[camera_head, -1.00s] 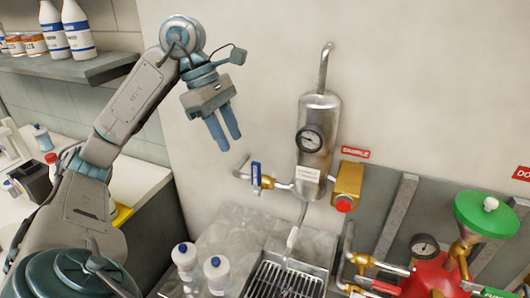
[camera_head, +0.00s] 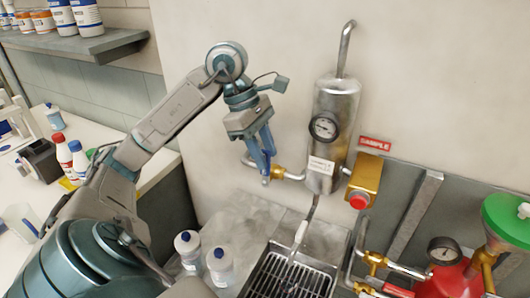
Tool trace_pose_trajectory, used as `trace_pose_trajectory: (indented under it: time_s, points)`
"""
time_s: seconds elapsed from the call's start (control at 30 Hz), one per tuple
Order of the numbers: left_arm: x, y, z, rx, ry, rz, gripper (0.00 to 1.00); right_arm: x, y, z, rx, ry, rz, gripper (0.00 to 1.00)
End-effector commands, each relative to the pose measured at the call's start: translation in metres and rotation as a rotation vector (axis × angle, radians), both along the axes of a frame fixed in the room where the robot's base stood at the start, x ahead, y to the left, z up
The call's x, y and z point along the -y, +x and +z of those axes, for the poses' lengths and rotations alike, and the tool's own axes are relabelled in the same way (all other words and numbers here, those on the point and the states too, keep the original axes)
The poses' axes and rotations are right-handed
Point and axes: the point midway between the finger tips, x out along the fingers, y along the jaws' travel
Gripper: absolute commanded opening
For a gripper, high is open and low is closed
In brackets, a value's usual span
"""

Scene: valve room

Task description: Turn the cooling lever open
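A blue-handled lever valve sits on the pipe left of the steel cylinder (camera_head: 336,110). Its brass body (camera_head: 278,172) shows, but the blue handle is mostly hidden behind my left gripper's fingers. My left gripper (camera_head: 264,153) reaches down from above, its two blue fingers slightly apart in front of the handle. I cannot tell whether the fingers touch the handle. My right gripper is not in view.
A round gauge (camera_head: 324,127) is on the cylinder, with a brass block with a red knob (camera_head: 359,200) at its right. Below is a sink with a grate (camera_head: 290,278), with white bottles (camera_head: 188,248) at its left. A red vessel (camera_head: 447,281) stands at right.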

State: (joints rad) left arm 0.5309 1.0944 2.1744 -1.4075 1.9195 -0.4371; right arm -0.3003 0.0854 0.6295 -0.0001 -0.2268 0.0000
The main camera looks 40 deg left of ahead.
Motion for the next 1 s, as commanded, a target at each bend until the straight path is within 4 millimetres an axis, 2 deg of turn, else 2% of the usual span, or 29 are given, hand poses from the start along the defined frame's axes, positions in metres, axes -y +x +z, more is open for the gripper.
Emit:
trace_pose_trajectory:
  time_s: [0.13,0.4,0.57,0.6,1.0]
  points:
    - [0.003,0.001,-0.007,0.0,-0.001,-0.001,0.34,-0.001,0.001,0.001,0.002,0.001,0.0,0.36]
    - [0.003,0.001,-0.008,0.001,-0.001,-0.001,0.34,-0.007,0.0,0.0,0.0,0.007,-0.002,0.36]
    - [0.003,0.001,-0.008,0.0,0.0,-0.001,0.02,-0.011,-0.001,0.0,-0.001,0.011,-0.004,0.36]
    - [0.003,0.001,-0.008,0.0,0.0,-0.001,0.0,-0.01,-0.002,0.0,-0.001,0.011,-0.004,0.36]
    - [0.002,0.001,-0.009,0.004,-0.007,0.001,0.0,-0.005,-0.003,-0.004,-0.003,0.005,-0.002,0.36]
